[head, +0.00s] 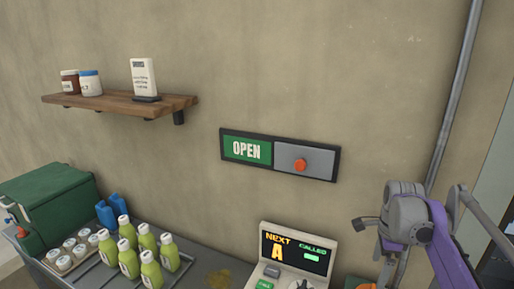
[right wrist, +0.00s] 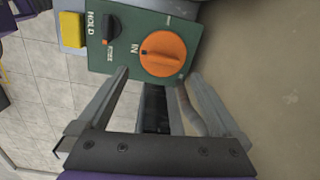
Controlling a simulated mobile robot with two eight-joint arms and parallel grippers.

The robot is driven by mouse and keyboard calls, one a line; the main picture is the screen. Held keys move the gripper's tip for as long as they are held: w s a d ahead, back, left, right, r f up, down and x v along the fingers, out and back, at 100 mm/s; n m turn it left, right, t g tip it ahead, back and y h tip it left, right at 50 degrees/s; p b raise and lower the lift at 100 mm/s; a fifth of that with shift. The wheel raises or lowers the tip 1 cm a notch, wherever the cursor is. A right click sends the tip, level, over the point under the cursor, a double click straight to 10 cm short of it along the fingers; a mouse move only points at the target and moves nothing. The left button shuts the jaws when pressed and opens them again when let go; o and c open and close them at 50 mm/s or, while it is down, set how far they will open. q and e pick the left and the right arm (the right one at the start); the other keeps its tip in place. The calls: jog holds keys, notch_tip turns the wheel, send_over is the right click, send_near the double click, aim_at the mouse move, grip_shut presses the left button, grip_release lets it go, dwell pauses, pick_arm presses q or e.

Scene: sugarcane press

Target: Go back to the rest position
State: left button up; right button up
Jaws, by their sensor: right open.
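My right gripper (right wrist: 156,75) is open and empty in the right wrist view, its two grey fingers spread apart. A green control panel (right wrist: 122,60) lies beyond the fingertips, with an orange knob (right wrist: 162,53) beside the word IN. The knob is not between the fingers; I cannot tell how far off the panel is. In the head view my right arm comes in from the right, with grey and purple links in front of the wall; its fingers cannot be made out there. My left gripper is not in view.
In the head view a display unit (head: 295,252) stands left of my right arm. Several green bottles (head: 150,268) stand at lower left. A shelf (head: 120,102) and OPEN sign (head: 247,150) are on the wall.

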jog(key=s+a+f+n+t, duration=0.2)
jog(key=s+a+f+n, duration=0.4)
jog(key=s+a+n, duration=0.3)
jog(key=s+a+f+n+t, duration=0.3)
jog(key=s+a+f+n, duration=0.4)
jog(key=s+a+n, duration=0.2)
jog(key=s+n, duration=0.2)
jog(key=n, duration=0.2)
jog(key=shift+s+p, duration=0.2)
jog(key=shift+p, duration=0.15)
